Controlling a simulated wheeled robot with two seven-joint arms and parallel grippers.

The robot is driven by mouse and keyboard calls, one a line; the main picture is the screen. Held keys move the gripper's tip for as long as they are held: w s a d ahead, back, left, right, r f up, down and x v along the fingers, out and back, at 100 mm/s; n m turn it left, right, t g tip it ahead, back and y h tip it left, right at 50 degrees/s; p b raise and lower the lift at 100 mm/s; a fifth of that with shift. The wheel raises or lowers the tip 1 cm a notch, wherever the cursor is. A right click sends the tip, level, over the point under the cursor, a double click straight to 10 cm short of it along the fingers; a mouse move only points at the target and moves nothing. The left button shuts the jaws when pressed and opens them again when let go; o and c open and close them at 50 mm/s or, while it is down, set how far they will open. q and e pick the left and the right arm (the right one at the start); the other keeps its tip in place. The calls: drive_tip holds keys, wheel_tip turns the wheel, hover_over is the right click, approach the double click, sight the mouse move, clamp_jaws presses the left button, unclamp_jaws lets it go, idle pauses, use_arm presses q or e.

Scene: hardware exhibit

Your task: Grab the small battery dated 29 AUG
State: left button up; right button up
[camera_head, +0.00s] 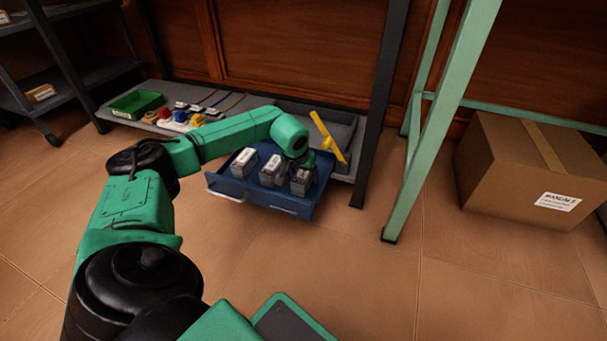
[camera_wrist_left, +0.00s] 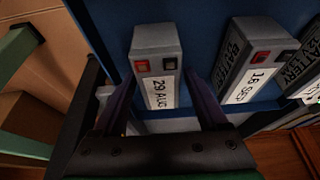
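The small battery dated 29 AUG (camera_wrist_left: 157,62) is a grey block with a white label and a red and a black terminal. In the left wrist view it stands between the two fingers of my left gripper (camera_wrist_left: 160,80). The fingers are apart, with gaps at its sides. In the head view this appears to be the rightmost battery (camera_head: 301,182) in the blue drawer (camera_head: 232,189), with my left gripper (camera_head: 299,160) just above it. Its date cannot be read there. My right gripper is not in view.
A battery marked 16 SEP (camera_wrist_left: 250,65) stands beside it, with another battery (camera_wrist_left: 303,75) farther right. A yellow bar (camera_head: 326,137) rises behind the drawer. A green tray (camera_head: 136,105) lies on the grey shelf. A cardboard box (camera_head: 530,170) sits at right.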

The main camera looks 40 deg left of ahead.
use_arm(q)
clamp_jaws()
drive_tip(key=shift+r, duration=0.1)
